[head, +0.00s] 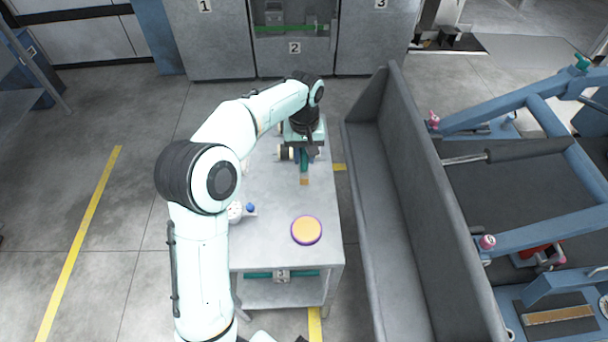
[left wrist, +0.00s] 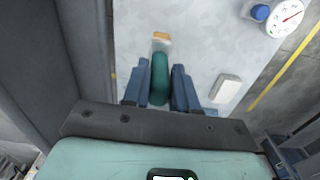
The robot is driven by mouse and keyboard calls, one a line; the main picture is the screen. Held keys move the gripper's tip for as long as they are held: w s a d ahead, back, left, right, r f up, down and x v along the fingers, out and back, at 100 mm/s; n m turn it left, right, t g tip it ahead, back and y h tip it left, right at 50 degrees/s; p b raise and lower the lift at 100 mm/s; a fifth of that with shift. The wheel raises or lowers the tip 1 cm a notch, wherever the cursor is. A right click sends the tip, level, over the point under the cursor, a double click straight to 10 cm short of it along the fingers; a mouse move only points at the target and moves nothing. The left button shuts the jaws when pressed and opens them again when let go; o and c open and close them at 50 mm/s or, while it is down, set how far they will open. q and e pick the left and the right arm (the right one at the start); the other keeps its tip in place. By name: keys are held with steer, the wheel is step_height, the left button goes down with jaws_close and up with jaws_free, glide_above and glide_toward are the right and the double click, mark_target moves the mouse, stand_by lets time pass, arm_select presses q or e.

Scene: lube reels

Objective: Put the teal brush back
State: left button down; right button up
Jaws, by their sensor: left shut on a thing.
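The teal brush (head: 304,166) is in my left gripper (head: 304,154), over the far part of the grey table (head: 275,252) in the head view. In the left wrist view the brush's teal handle (left wrist: 160,76) lies between the two blue-grey fingers of my left gripper (left wrist: 160,86), and its pale and orange tip points away from the palm. The fingers are shut on the handle. I cannot tell whether the brush touches the tabletop. My right gripper is not clearly visible.
An orange disc with a purple rim (head: 306,230), a dial gauge (head: 235,211) and a small blue item (head: 251,208) are on the table. A white block (left wrist: 226,88) lies beside the gripper. A long grey trough (head: 378,215) stands right of the table; numbered cabinets (head: 210,45) stand behind.

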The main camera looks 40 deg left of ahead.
mark_target(304, 170)
arm_select(q)
step_height(304, 170, down, 7)
steer(key=shift+f+b, duration=0.2)
steer(key=shift+b, duration=0.15)
arm_select(e)
steer(key=shift+s+f, duration=0.25)
steer(key=shift+f, duration=0.25)
arm_select(q)
steer(key=c, duration=0.9)
jaws_free()
steer(key=shift+f, duration=0.15)
step_height(304, 170, up, 12)
steer(key=shift+f+p, duration=0.15)
steer(key=shift+p, duration=0.7)
steer(key=shift+r, duration=0.3)
arm_select(e)
steer(key=shift+w+r, duration=0.35)
steer(key=shift+r, duration=0.2)
steer(key=shift+w+r, duration=0.3)
steer(key=shift+r, duration=0.2)
